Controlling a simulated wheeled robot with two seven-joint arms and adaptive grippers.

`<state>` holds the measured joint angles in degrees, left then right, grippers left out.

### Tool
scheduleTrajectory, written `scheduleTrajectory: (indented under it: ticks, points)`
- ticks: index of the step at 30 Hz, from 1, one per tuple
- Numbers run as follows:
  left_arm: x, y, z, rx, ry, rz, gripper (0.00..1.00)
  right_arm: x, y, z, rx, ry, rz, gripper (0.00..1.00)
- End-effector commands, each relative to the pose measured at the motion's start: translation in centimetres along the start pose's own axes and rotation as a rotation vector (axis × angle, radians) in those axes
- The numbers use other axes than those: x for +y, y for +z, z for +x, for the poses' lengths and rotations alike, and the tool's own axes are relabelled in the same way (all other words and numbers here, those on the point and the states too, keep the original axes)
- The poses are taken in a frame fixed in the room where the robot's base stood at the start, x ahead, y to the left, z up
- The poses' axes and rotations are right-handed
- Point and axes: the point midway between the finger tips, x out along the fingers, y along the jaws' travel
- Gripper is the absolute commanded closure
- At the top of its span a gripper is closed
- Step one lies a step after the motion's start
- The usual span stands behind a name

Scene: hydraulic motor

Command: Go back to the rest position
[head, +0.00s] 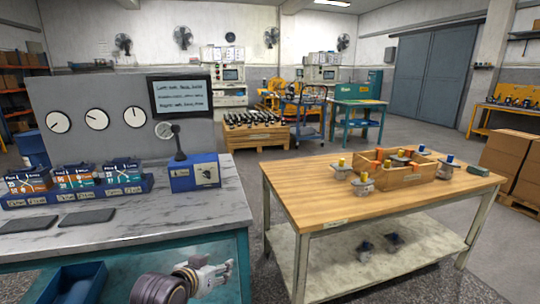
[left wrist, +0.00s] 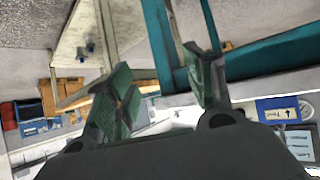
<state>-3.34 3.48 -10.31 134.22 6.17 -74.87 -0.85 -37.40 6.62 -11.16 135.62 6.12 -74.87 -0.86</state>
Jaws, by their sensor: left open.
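My left gripper (head: 222,272) is low at the bottom of the head view, beside the front of the marble-topped bench and below its top. In the left wrist view its two green-padded fingers (left wrist: 162,85) stand apart with nothing between them. It touches no object that I can see. My right gripper is in neither view.
The marble-topped bench (head: 110,225) carries bins, dark pads, a gauge panel and a blue box (head: 194,173). To the right, a wooden table (head: 310,198) holds a wooden tray (head: 405,178) and several motor parts. Two parts lie on its lower shelf (head: 340,270). Floor shows between bench and table.

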Motion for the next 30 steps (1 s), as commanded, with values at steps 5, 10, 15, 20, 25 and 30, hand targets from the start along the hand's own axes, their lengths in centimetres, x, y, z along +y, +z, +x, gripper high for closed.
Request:
scheduleTrajectory:
  ticks: [5,10,15,20,25,30]
  points:
    - [0.7,5.0,0.1,-0.081,0.011,-0.007,0.46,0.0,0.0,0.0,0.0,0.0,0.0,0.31]
    - [1.3,9.8,0.0,-0.164,0.023,-0.015,0.46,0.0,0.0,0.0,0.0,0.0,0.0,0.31]
    - [2.0,14.8,-0.2,-0.254,0.035,-0.024,0.46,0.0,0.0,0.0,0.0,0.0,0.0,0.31]
    - [2.7,19.5,-0.9,-0.337,0.046,-0.034,0.46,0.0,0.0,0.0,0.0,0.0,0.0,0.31]
    - [3.4,24.1,-2.0,-0.422,0.057,-0.047,0.46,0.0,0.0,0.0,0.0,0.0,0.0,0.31]
    - [4.0,27.2,-2.9,-0.48,0.065,-0.057,0.46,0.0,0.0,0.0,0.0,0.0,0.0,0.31]
